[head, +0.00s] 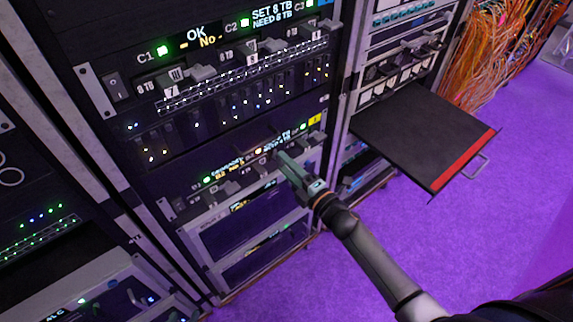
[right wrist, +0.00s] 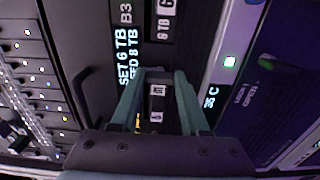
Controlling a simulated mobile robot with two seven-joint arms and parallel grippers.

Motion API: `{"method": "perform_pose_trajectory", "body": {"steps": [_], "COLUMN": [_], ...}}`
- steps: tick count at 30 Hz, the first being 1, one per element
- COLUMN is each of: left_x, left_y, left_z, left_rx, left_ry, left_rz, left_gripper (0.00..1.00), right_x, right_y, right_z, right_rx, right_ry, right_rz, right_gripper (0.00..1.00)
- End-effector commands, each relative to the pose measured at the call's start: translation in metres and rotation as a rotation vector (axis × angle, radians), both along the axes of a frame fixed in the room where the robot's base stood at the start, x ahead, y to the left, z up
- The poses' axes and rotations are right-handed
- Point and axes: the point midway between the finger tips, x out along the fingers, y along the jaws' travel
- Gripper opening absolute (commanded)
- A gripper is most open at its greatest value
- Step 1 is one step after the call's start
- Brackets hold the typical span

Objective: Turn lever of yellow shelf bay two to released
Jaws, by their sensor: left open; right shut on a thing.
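The yellow-tagged shelf (head: 315,119) is the lower lit panel in the middle rack, with green lights, small display texts and a row of small grey levers (head: 231,187). My right gripper (head: 278,155) reaches its upper edge from the lower right. In the right wrist view the gripper (right wrist: 160,75) has its two green fingers closed around a small grey lever beside the display (right wrist: 126,68) reading SET 6 TB, NEED 8 TB. A B3 label (right wrist: 125,12) stands above it. The lever's exact angle and bay are hard to tell. My left gripper is not in view.
Above is a similar shelf with C1 to C3 labels (head: 144,56) and several levers. A black pull-out tray (head: 420,130) with a red edge juts out at the right. Orange cables (head: 500,45) hang behind it. The purple floor (head: 480,230) is clear.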

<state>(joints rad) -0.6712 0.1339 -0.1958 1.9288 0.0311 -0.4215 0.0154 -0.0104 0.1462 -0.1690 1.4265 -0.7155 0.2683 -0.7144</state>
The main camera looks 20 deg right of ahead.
Motion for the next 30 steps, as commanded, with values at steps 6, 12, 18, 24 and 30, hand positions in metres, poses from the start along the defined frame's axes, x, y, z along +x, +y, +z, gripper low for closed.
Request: {"method": "perform_pose_trajectory", "body": {"steps": [6,12,18,24,30], "left_x": [0.001,0.002,0.003,0.003,0.003], "left_y": [0.0,-0.001,-0.003,-0.003,-0.003], "left_z": [0.0,0.002,0.004,0.004,0.006], "left_rx": [-0.001,-0.002,-0.005,-0.006,-0.006], "left_ry": [-0.001,-0.005,-0.009,-0.01,-0.01], "left_rz": [-0.001,-0.001,-0.002,-0.003,-0.003], "left_gripper": [0.5,0.5,0.5,0.5,0.5], "right_x": [0.0,0.0,0.0,-0.003,-0.026], "right_y": [-0.001,-0.001,0.0,-0.001,-0.01], "right_z": [0.0,0.0,0.0,0.0,-0.001], "right_rx": [0.005,0.003,0.002,0.001,0.0], "right_ry": [0.002,0.001,0.001,0.0,0.003], "right_rz": [-0.002,-0.002,-0.001,-0.001,-0.001], "right_gripper": [0.0,0.65,0.75,0.75,0.75]}}
